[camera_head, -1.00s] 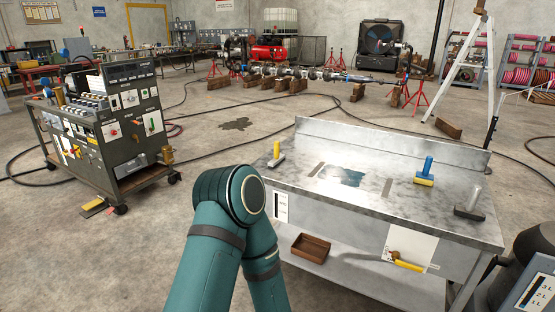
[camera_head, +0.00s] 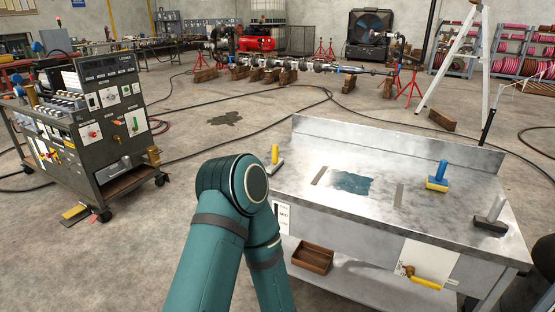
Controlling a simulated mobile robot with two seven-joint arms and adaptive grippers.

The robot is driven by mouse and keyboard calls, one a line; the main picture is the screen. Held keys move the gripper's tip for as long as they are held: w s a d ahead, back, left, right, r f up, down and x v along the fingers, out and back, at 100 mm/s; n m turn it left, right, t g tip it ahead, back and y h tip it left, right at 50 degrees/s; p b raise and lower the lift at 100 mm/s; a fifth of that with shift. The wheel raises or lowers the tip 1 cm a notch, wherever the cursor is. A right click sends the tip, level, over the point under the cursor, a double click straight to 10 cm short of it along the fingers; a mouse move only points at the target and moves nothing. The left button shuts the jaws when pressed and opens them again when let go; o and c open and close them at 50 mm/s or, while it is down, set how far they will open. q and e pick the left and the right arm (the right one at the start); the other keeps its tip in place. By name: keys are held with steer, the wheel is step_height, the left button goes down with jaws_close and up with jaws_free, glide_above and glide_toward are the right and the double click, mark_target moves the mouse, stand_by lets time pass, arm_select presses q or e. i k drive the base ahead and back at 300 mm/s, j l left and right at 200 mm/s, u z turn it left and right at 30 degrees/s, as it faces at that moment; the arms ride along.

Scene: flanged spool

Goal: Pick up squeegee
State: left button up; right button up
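Three upright-handled tools stand on the metal workbench (camera_head: 455,215); I cannot tell for certain which one is the squeegee. One has a yellow handle (camera_head: 275,154) on a pale base, at the bench's left edge. One has a blue handle and yellow base (camera_head: 437,184), at the right rear. One has a grey handle and dark base (camera_head: 490,223), at the right front corner. A dark bluish wet-looking patch (camera_head: 352,183) lies on the bench top between two dark strips. Neither gripper is in view; only a bent teal arm of mine shows in front of the bench.
A brown open box (camera_head: 312,258) sits on the bench's lower shelf. A white sheet with a yellow-handled item (camera_head: 425,282) is at the bench front. A control cart (camera_head: 92,130) stands left. Hoses (camera_head: 240,97) cross the floor. Floor between cart and bench is mostly clear.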

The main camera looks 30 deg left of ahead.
mark_target(278, 162)
steer(key=i+j+z, duration=0.2)
steer(key=j, duration=0.25)
steer(key=i+j+z, duration=0.15)
steer(key=j, duration=0.35)
steer(key=j+z, duration=0.2)
steer(key=j, duration=0.25)
steer(key=i+j+z, duration=0.2)
steer(key=j, duration=0.35)
steer(key=j+z, duration=0.15)
steer(key=j, duration=0.25)
steer(key=k+j+z, duration=0.15)
steer(key=j, duration=0.2)
steer(key=j+z, duration=0.15)
steer(key=j, duration=0.25)
steer(key=k+j+z, duration=0.15)
steer(key=j, duration=0.2)
steer(key=k+j+z, duration=0.2)
steer(key=j, duration=0.15)
steer(key=i+j, duration=0.05)
